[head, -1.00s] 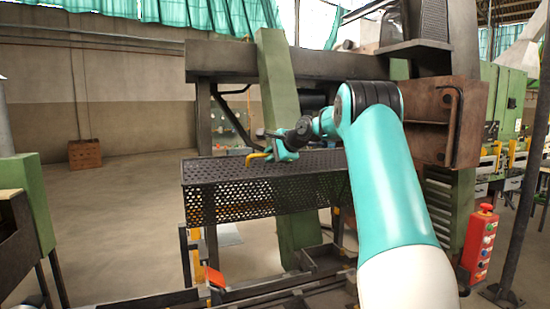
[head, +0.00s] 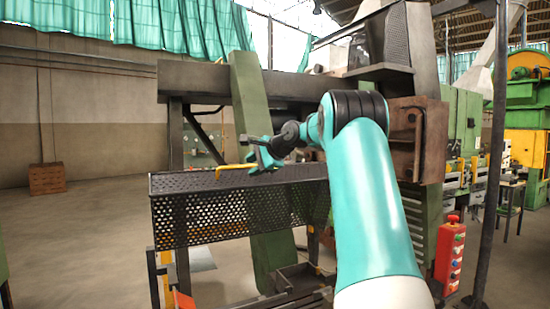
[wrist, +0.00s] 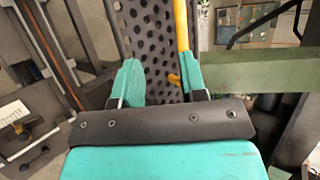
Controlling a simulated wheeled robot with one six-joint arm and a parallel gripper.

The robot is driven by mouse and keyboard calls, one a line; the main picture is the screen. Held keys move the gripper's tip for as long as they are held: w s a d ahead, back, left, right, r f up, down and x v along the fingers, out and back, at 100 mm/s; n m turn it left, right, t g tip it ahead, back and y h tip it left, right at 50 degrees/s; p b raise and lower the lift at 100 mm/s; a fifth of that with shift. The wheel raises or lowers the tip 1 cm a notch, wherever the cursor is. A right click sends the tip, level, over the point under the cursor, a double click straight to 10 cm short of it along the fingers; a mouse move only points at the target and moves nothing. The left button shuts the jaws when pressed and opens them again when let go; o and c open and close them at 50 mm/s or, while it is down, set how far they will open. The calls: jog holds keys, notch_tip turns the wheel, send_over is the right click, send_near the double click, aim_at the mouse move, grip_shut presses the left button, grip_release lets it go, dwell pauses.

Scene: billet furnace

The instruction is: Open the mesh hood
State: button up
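The mesh hood (head: 200,220), a dark perforated metal cover, hangs in its lowered position at the front of the machine. Its mesh also shows between my fingers in the wrist view (wrist: 150,30). A yellow handle (head: 235,167) lies along its top. My gripper (head: 258,154) is just above the hood's top, at the right end of the visible handle. In the wrist view my fingers (wrist: 160,84) are spread apart. The yellow handle (wrist: 181,25) runs close to the right finger, partly hidden behind it. I cannot tell whether they touch.
A green slanted beam (head: 250,90) stands behind the hood, close to my gripper. A rusty block (head: 417,135) is right of my arm. A red button box (head: 450,258) stands at the lower right. Open floor (head: 80,235) lies to the left.

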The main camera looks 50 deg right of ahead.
jog(key=b+v, duration=0.1)
jog(key=v, duration=1)
jog(key=shift+s+r+b, duration=0.2)
jog(key=shift+s+b, duration=0.15)
jog(key=shift+a, duration=0.15)
jog(key=w+a+f+n+g+y+b, duration=0.1)
jog(key=w+a+f+n+b, duration=0.1)
jog(key=a+f, duration=0.3)
jog(key=w+a+f+n+y+b, duration=0.1)
jog(key=w+a+f+n, duration=0.15)
jog(key=a, duration=0.55)
jog(key=w+a+f+n+g+y+b, duration=0.1)
jog(key=a+f+n+b, duration=0.15)
jog(key=a, duration=0.35)
jog(key=s+a+f+n+g+y+b, duration=0.1)
jog(key=s+a+f+n+g+b, duration=0.1)
jog(key=a+f+n, duration=0.45)
jog(key=s+a+f+n+g+y+b, duration=0.1)
jog(key=s+a+f, duration=0.25)
jog(key=a, duration=0.65)
jog(key=s+a+f+n+g+b, duration=0.3)
jog(key=s+a+f+n, duration=0.3)
jog(key=s+f, duration=0.3)
jog(key=s+a+f+n+g+b, duration=0.3)
jog(key=s+a+f+n, duration=0.4)
jog(key=s+f, duration=0.3)
jog(key=s, duration=0.2)
jog(key=shift+s+n+g+h, duration=0.3)
jog(key=shift+s+n+h, duration=0.05)
jog(key=shift+s+h, duration=0.05)
